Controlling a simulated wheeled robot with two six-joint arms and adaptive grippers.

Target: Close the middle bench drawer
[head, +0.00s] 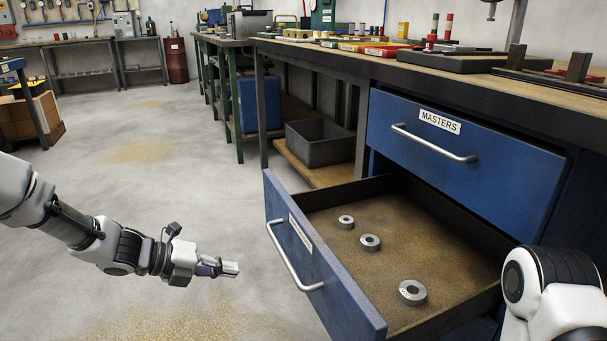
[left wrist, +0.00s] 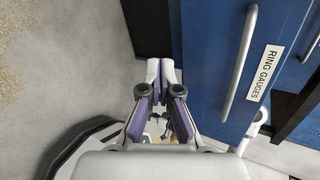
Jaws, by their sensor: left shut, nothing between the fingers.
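The blue drawer (head: 340,296) stands pulled far out of the bench, below the shut drawer labelled MASTERS (head: 420,150). It holds three metal rings, and its front has a silver bar handle (head: 290,258). In the left wrist view its blue front, handle (left wrist: 240,62) and label RING GAUGES (left wrist: 264,73) show at the right. My left gripper (head: 232,268) is shut and empty, in the air to the left of the drawer front, apart from it. Its closed fingertips (left wrist: 165,70) show in the left wrist view. My right gripper is out of view; only part of that arm shows at the lower right.
The bench top (head: 480,88) carries gauges and plates. A dark bin (head: 320,143) stands on the low shelf left of the drawers. The concrete floor (head: 150,200) left of the drawer is clear, with brass dust on it. A red drum (head: 176,60) stands far back.

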